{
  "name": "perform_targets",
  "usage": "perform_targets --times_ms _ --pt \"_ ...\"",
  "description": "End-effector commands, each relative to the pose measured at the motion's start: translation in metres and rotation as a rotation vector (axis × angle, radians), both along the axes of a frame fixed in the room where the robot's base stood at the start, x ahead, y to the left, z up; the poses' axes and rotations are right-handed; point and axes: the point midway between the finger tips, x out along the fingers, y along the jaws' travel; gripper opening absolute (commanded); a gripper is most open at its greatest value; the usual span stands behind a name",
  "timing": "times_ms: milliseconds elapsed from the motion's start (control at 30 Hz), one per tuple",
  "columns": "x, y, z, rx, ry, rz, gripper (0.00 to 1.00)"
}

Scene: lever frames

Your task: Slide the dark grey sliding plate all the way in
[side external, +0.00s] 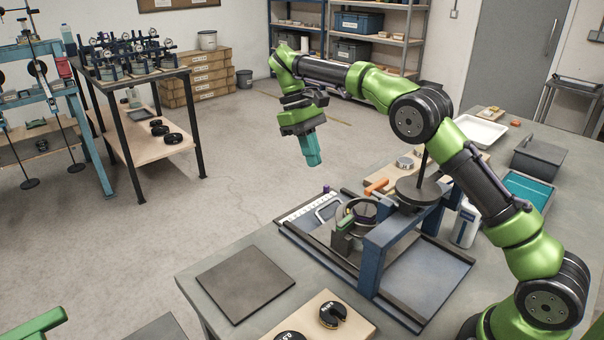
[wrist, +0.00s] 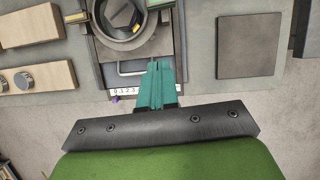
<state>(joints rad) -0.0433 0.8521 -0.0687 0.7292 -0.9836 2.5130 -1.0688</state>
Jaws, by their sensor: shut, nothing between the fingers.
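The dark grey sliding plate (side external: 322,231) lies in the rails of a lever fixture on the bench, with its loop handle (side external: 327,207) at the far end near a white scale (side external: 305,213). In the wrist view the plate (wrist: 110,52) shows behind the handle (wrist: 130,68), and my fingers cover part of its right side. My gripper (side external: 313,163) has teal fingers closed together, with nothing between them. It hangs in the air above and beyond the handle end, apart from the plate. The fingertips (wrist: 158,66) also show in the wrist view. How far the plate sits in is hard to read.
A blue crossbar frame (side external: 385,238) stands over the rails, with a round ring (side external: 360,213) beside it. A dark flat square (side external: 245,284) and a board with round weights (side external: 322,327) lie nearby. The air around my gripper is clear.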

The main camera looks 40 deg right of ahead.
Motion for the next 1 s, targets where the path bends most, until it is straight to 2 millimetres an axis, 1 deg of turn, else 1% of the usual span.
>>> perform_targets --times_ms 167,333,467,733,1000 --pt "-0.005 0.0 -0.005 0.013 0.011 0.018 0.0" --pt "-0.012 0.0 -0.022 0.015 0.008 0.017 0.0" --pt "-0.02 -0.001 -0.042 0.014 0.011 0.016 0.0" --pt "-0.041 -0.002 -0.093 0.015 0.011 0.014 0.0" --pt "-0.07 -0.004 -0.091 0.014 0.006 0.014 0.0"
